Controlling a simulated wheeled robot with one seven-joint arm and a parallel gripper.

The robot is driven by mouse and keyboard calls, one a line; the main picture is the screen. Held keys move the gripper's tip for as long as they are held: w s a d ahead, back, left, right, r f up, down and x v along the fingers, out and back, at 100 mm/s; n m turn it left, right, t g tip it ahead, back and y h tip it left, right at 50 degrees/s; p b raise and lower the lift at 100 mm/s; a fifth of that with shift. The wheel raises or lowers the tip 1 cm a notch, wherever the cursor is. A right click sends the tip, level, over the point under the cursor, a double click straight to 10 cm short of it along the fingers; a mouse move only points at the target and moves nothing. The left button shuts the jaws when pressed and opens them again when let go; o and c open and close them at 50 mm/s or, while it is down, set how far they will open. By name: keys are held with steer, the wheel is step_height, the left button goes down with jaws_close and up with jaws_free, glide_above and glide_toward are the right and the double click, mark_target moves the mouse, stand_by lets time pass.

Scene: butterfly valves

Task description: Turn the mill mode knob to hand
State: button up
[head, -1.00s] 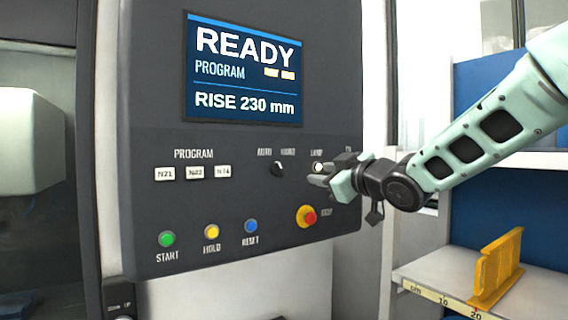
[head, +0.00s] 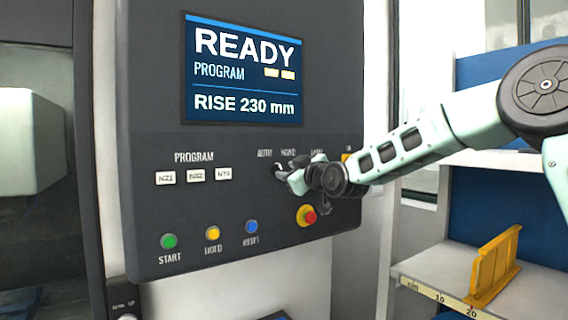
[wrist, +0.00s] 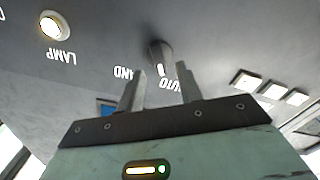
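The mode knob (wrist: 160,56) is a small dark knob with a white mark on the grey panel, beside the AUTO and HAND labels. In the wrist view, which is upside down, its mark lies on the label side, nearer AUTO. My gripper (wrist: 160,74) is open, with its two fingertips apart and the knob showing beyond the gap between them. No contact with the knob is visible. In the head view, my gripper (head: 284,178) is in front of the panel at the knob and hides most of it.
The lit LAMP button (wrist: 52,26) is beside the knob. A red stop button (head: 308,216) sits below my gripper. Program buttons (head: 196,175) and green, yellow and blue buttons (head: 212,234) are to the left. A yellow bracket (head: 494,266) stands on a shelf at right.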

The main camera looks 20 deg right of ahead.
steer(key=shift+p+x, duration=0.55)
steer(key=shift+x, duration=0.9)
jaws_close()
